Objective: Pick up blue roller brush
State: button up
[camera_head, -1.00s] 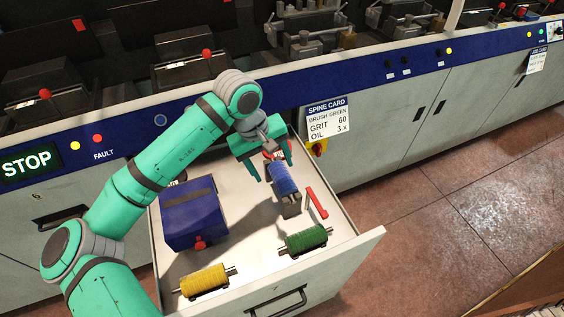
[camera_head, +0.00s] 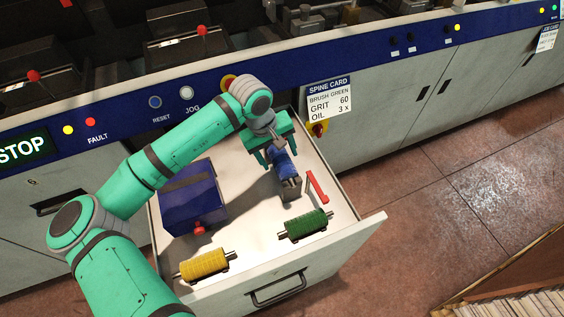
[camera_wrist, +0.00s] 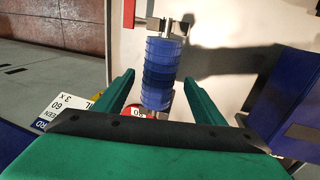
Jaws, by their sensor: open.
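The blue roller brush (camera_head: 285,166) lies in the open drawer near its back right, on a small dark holder. My gripper (camera_head: 280,155) is above its back end, with its fingers apart. In the wrist view the blue brush (camera_wrist: 160,72) appears between the two green fingers of my gripper (camera_wrist: 158,80), with a gap on each side. The fingers hold nothing. How far the fingertips are above the brush is hard to tell.
The drawer (camera_head: 345,222) also holds a green brush (camera_head: 305,225), a yellow brush (camera_head: 204,263), a blue box (camera_head: 190,200) at left and a red-handled item (camera_head: 317,187) close to the right of the blue brush. A spine card (camera_head: 329,95) hangs on the cabinet behind.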

jog(key=shift+x, duration=1.15)
jog(key=c, duration=1.3)
jog(key=shift+r, duration=0.15)
